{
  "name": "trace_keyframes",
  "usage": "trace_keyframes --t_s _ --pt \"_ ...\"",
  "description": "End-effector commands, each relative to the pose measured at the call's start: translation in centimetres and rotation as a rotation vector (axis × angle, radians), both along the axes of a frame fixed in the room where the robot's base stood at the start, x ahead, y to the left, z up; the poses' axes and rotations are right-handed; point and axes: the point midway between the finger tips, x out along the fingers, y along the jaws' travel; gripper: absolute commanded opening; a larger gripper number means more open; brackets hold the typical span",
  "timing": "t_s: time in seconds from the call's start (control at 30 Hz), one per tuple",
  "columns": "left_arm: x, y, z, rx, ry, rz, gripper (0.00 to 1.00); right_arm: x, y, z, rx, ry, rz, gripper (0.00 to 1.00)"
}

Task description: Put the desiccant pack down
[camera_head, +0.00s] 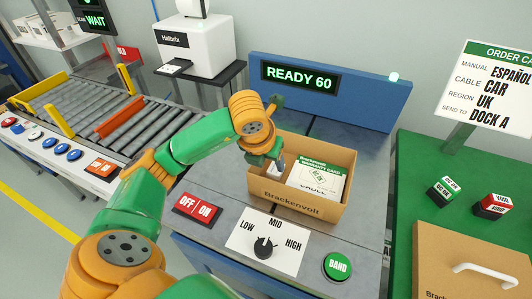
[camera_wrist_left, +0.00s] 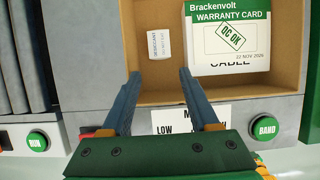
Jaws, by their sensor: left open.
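The desiccant pack (camera_wrist_left: 158,43) is a small white packet with printed text. In the left wrist view it lies in the left part of the open cardboard box (camera_wrist_left: 245,107), beside a white and green warranty card (camera_wrist_left: 229,30). My left gripper (camera_wrist_left: 159,76) is open, its two blue fingers apart and empty. The pack shows beyond the fingertips, clear of both. In the head view my left gripper (camera_head: 274,160) reaches down into the left side of the box (camera_head: 307,208). My right gripper is not in view.
A control panel with an OFF/ON switch (camera_head: 197,208), a LOW/MID/HIGH knob (camera_head: 264,248) and a green BAND button (camera_head: 338,265) lies in front of the box. A blue READY 60 display (camera_head: 299,77) stands behind. A roller conveyor (camera_head: 85,105) is left; a green table (camera_head: 415,185) is right.

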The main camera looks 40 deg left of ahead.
Motion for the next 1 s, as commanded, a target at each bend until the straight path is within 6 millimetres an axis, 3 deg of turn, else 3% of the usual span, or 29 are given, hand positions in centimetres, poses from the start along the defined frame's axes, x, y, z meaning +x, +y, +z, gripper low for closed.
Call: trace_keyframes --t_s 0.1,0.23,0.73,1.0 --pt "-1.0 -0.2 2.9 0.002 -0.006 -0.001 0.61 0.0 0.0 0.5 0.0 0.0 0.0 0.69" --pt "-1.7 -0.4 4.5 0.001 -0.002 0.001 0.61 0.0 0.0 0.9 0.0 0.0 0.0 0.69" --pt "-1.9 -0.5 4.9 0.0 0.0 0.0 0.61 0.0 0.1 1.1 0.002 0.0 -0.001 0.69" --pt "-1.9 -0.5 10.8 0.0 0.001 0.0 0.61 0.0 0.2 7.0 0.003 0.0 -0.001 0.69"
